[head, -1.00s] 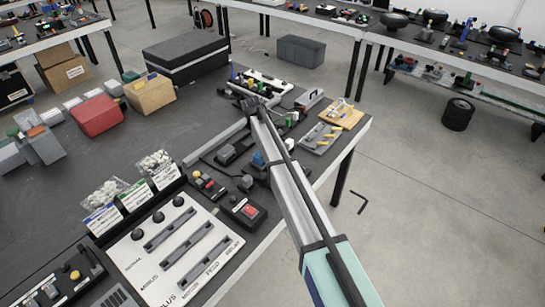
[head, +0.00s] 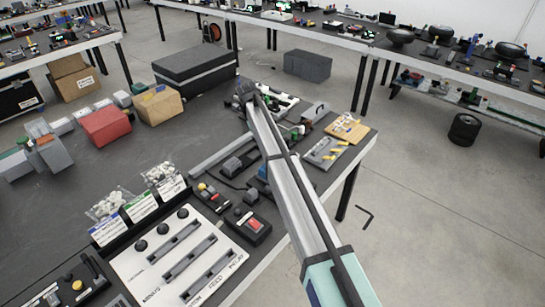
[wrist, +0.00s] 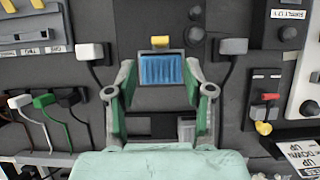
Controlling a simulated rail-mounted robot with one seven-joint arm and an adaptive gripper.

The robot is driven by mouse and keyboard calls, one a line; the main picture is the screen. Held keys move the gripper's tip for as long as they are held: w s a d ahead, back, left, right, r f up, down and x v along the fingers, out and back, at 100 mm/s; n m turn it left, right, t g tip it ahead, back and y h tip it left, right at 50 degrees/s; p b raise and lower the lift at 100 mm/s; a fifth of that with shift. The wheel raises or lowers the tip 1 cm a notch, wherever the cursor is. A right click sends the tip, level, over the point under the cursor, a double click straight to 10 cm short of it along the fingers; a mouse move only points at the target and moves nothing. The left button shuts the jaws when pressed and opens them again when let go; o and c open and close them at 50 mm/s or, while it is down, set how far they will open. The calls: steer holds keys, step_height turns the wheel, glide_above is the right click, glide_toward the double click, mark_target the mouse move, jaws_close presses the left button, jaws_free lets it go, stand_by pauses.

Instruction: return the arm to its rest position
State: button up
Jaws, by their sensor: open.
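My gripper (wrist: 160,92) shows in the wrist view with its two grey-green fingers spread apart and nothing between their tips. A blue ribbed block (wrist: 160,69) shows beyond and between the fingers, set in a dark panel, with a gap to each finger. In the head view my arm reaches from the lower right over the table (head: 80,215), toward its far side. The gripper cannot be made out clearly in the head view.
Switch panels (head: 180,255) and bagged small parts (head: 160,175) lie left of my arm. A red bin (head: 106,125), a cardboard box (head: 158,105) and a black case (head: 195,68) stand farther back. A wooden tray (head: 348,128) lies at the right edge. Open floor (head: 440,220) is beyond.

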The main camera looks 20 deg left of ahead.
steer(key=shift+a+r, duration=0.25)
steer(key=shift+r, duration=0.3)
